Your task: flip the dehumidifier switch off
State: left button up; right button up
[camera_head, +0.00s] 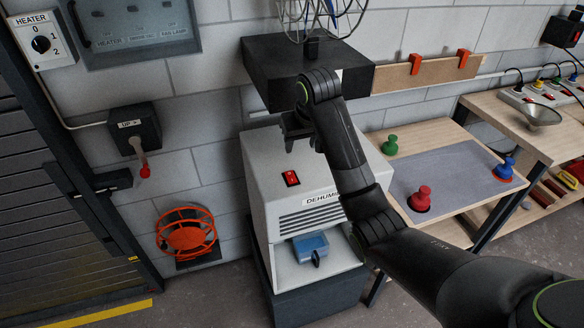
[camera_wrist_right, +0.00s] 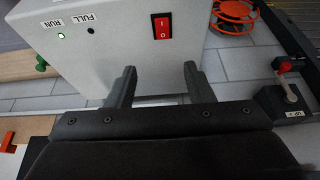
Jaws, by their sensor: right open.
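There the RUN lamp (camera_wrist_right: 61,36) glows green and the FULL lamp (camera_wrist_right: 91,31) is dark. My right gripper (camera_head: 296,128) is open and empty above the switch, apart from it. Its two fingers (camera_wrist_right: 159,80) show spread in the right wrist view. My left gripper is not in view.
A black box-shaped shelf (camera_head: 270,65) with a wire-caged fan juts out close above my right gripper. A wooden table (camera_head: 470,205) with coloured knobs stands at the right. A lever box (camera_head: 135,128) and an orange reel (camera_head: 186,234) are at the left wall.

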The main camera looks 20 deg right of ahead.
jog(key=p, duration=0.3)
send_near(290, 175)
jog(key=x, duration=0.5)
jog(key=shift+w, duration=0.1)
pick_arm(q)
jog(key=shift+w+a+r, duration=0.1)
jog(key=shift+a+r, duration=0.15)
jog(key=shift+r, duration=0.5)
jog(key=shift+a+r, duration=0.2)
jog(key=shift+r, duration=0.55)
pick_arm(e)
jog(key=shift+x, duration=1.15)
jog(key=shift+c, duration=0.5)
